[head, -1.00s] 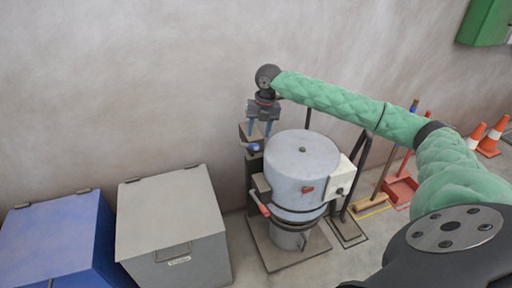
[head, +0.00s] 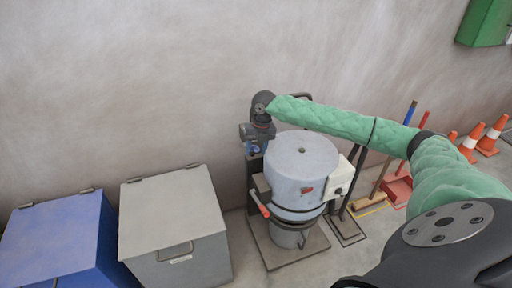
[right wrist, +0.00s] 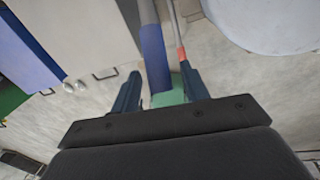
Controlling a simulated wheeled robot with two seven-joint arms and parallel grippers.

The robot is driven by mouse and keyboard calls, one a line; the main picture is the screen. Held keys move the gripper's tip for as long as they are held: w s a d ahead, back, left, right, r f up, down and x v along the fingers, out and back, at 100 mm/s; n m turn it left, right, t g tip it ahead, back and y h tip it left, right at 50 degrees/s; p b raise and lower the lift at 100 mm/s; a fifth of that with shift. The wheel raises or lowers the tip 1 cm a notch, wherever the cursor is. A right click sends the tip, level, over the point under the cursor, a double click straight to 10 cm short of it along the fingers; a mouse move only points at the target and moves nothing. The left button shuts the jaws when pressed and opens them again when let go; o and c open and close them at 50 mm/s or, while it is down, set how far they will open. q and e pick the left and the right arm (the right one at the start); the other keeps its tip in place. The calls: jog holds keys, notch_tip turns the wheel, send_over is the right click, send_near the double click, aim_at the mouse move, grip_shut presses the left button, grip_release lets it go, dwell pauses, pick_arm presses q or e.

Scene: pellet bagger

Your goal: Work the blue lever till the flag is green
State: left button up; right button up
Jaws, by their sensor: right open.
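The pellet bagger is a pale grey drum (head: 302,160) on a base plate. The blue lever is largely hidden by my right gripper (head: 252,150) in the head view. In the right wrist view the blue lever (right wrist: 155,58) runs between the two open fingers of my right gripper (right wrist: 160,76); I cannot tell whether they touch it. A small red patch, perhaps the flag (head: 307,190), shows on the drum's front; no green shows there. My left gripper is not in view.
A red-handled lever (head: 263,210) sticks out at the drum's left front. A grey bin (head: 170,215) and a blue bin (head: 55,240) stand left. A broom (head: 368,203), red dustpan (head: 397,188) and cones (head: 470,142) are right. The wall is close behind.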

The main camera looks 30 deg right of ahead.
jog(key=shift+f, duration=0.1)
grip_shut()
dwell(0.3)
jog(key=shift+w, duration=0.1)
dwell(0.3)
